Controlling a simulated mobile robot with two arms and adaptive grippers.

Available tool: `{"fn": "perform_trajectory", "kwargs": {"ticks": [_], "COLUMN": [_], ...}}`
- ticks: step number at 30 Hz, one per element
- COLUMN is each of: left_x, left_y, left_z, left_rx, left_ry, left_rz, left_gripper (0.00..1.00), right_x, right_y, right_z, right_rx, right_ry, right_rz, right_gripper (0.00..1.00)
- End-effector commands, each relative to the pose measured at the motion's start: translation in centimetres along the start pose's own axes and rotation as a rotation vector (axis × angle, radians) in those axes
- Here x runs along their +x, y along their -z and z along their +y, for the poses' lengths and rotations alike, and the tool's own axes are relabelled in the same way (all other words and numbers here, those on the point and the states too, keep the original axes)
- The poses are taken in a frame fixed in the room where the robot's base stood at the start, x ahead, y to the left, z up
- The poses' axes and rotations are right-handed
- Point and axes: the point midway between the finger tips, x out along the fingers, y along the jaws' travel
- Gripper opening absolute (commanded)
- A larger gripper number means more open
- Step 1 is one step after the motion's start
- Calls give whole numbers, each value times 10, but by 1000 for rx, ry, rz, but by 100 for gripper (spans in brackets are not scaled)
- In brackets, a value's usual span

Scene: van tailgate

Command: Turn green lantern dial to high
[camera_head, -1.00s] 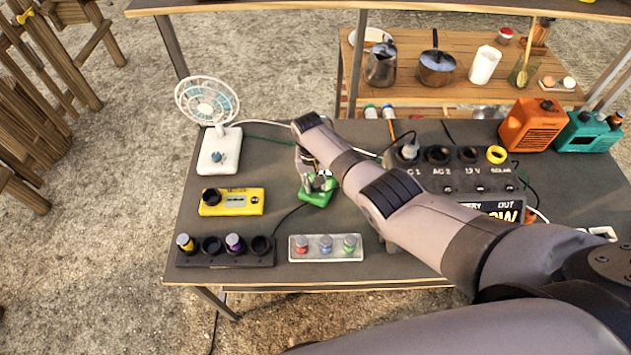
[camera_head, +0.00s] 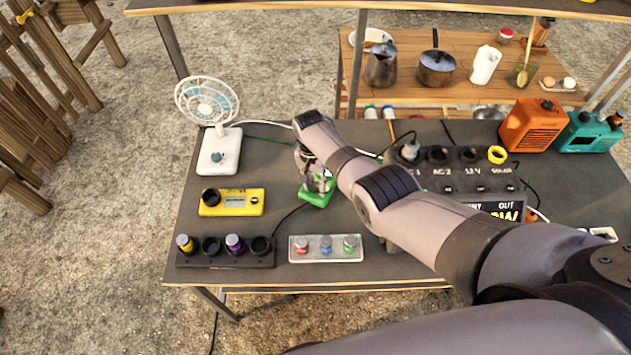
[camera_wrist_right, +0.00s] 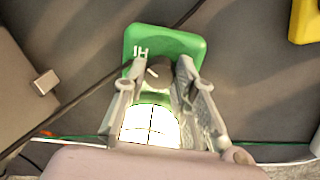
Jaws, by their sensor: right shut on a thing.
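The green lantern (camera_head: 315,198) stands on the dark table, left of the power box, partly hidden by my right gripper (camera_head: 318,183). In the right wrist view the lantern's green base (camera_wrist_right: 180,45) shows, with white marks near its left side and a lit globe closer to the camera. The grey dial (camera_wrist_right: 156,72) sits on the base with a pale pointer line. My right gripper (camera_wrist_right: 158,68) has its fingertips on either side of the dial, shut on it. Which setting the pointer is at I cannot tell. My left gripper is not in view.
A white fan (camera_head: 218,150), a yellow meter (camera_head: 232,202), a battery charger (camera_head: 225,252) and a tray with several small jars (camera_head: 326,248) stand around the lantern. The power box (camera_head: 455,170) is to the right. A black cable runs beside the lantern.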

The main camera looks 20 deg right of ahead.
Motion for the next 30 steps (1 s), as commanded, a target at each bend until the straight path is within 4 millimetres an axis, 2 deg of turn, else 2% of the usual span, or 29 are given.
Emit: {"fn": "perform_trajectory", "kwargs": {"ticks": [8,9,18,30], "left_x": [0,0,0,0], "left_y": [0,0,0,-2], "left_z": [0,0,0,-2], "left_rx": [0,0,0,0], "left_ry": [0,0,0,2], "left_rz": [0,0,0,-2], "left_gripper": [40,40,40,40], "right_x": [-1,-1,0,-5], "right_y": [1,1,0,0], "right_z": [0,0,0,-1], "right_rx": [0,0,-1,-1], "right_ry": [1,1,0,2], "right_rz": [2,2,1,1], "right_gripper": [0,27,46,46]}}
